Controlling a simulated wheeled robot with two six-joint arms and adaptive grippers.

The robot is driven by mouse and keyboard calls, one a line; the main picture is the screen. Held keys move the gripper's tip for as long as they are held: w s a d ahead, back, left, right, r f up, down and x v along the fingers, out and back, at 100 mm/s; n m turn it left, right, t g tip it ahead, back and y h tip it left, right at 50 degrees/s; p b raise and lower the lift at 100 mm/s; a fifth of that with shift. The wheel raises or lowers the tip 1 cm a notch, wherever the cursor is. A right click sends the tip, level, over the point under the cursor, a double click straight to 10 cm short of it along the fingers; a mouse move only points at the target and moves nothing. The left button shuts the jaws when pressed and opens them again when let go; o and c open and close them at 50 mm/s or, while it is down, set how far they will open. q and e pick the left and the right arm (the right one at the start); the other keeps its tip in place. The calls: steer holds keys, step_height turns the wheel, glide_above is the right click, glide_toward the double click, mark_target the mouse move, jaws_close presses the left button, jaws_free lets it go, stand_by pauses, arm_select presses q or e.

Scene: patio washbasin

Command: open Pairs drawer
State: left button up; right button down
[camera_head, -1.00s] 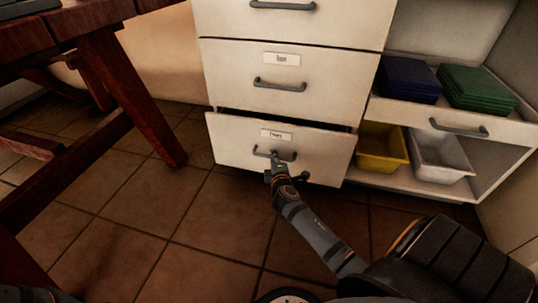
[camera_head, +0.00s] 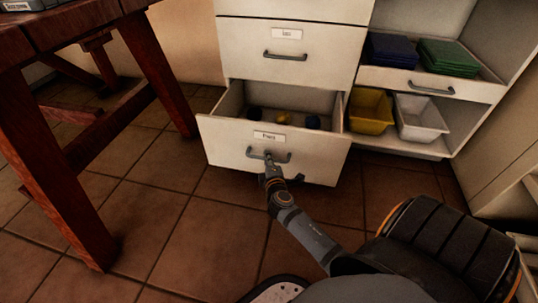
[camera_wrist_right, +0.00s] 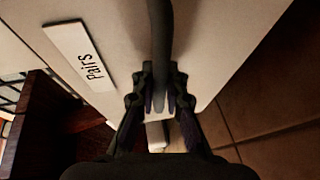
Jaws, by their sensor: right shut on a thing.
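The Pairs drawer (camera_head: 235,139) is the bottom drawer of the white cabinet. It stands pulled out, and its inside shows from above. Its white label reads "Pairs" in the right wrist view (camera_wrist_right: 81,57). Several small dark round things and a yellow one (camera_head: 283,117) lie inside toward the back. My right gripper (camera_head: 270,165) is shut on the grey bar handle (camera_head: 284,158) of this drawer. In the right wrist view the handle (camera_wrist_right: 160,40) runs between the fingers. My left gripper is not in view.
A closed drawer (camera_head: 330,65) sits above. At right, a tray shelf holds blue (camera_head: 391,51) and green stacks (camera_head: 447,55), above a yellow bin (camera_head: 370,110) and a white bin (camera_head: 420,118). A dark red wooden table (camera_head: 50,130) stands at left. Tiled floor between is clear.

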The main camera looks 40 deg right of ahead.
steer(key=shift+s+a, duration=0.45)
steer(key=shift+a, duration=0.1)
steer(key=c, duration=1.4)
jaws_free()
steer(key=shift+o, duration=0.2)
steer(key=v, duration=1.2)
steer(key=shift+d, duration=0.1)
